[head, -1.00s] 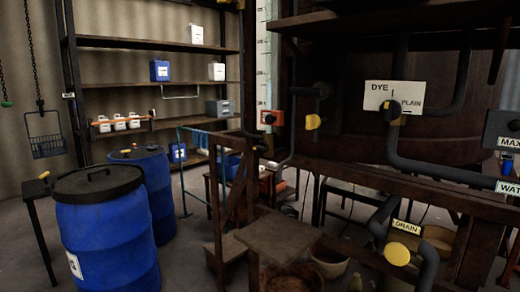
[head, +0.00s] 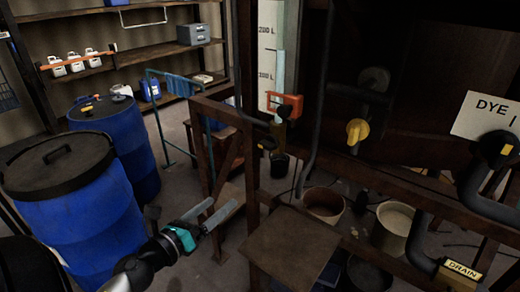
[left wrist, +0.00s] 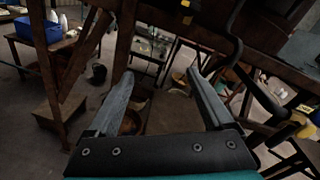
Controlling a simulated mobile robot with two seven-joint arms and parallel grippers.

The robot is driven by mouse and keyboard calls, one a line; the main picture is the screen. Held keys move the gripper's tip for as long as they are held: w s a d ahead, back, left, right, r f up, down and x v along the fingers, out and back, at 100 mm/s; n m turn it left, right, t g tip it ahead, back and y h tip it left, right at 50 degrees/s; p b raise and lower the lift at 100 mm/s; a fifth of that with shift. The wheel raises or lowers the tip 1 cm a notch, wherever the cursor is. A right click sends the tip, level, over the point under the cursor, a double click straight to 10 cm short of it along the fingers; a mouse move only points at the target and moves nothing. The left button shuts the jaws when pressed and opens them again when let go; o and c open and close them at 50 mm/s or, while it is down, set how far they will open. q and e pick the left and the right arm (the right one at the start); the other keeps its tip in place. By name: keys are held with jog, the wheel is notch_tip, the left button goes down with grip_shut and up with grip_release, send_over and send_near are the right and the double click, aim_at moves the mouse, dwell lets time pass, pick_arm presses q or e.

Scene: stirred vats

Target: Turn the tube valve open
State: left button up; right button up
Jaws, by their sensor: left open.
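A graduated sight tube (head: 280,72) stands in front of a white scale board (head: 267,45) in the head view. At its foot is an orange-red fitting (head: 286,106) with a small brass-coloured part (head: 282,113). A yellow valve handle (head: 357,131) sits on a dark pipe to the right. I cannot tell for sure which of these is the tube valve. My left gripper (head: 224,205) is open and empty, low in front of the wooden frame and well apart from both. Its two fingers (left wrist: 160,75) also show in the left wrist view. My right gripper is not in view.
Blue drums (head: 75,195) stand at the left. A wooden frame post (head: 202,150) and a wooden step (head: 290,245) are close to my left gripper. A DYE sign (head: 485,115) and a DRAIN label (head: 462,269) are at the right. Buckets (head: 323,203) stand below the pipes.

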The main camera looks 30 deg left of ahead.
pick_arm(q)
notch_tip(320, 180, up, 8)
jog(key=d+m+h+p, duration=0.1)
jog(key=d+m, duration=0.1)
jog(key=m, duration=0.3)
jog(key=p, duration=0.3)
send_near(264, 148)
jog(key=shift+m+t, duration=0.3)
jog(key=shift+t, duration=0.1)
jog(key=w, duration=0.6)
jog(key=shift+w+d+f+p, duration=0.15)
jog(key=shift+w+f+p, duration=0.05)
jog(key=shift+w+p, duration=0.2)
jog(key=shift+w+d+f, duration=0.1)
jog(key=shift+w, duration=0.8)
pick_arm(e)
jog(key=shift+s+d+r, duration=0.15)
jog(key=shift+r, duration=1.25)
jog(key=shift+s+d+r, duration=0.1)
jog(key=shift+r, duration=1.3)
pick_arm(q)
grip_shut()
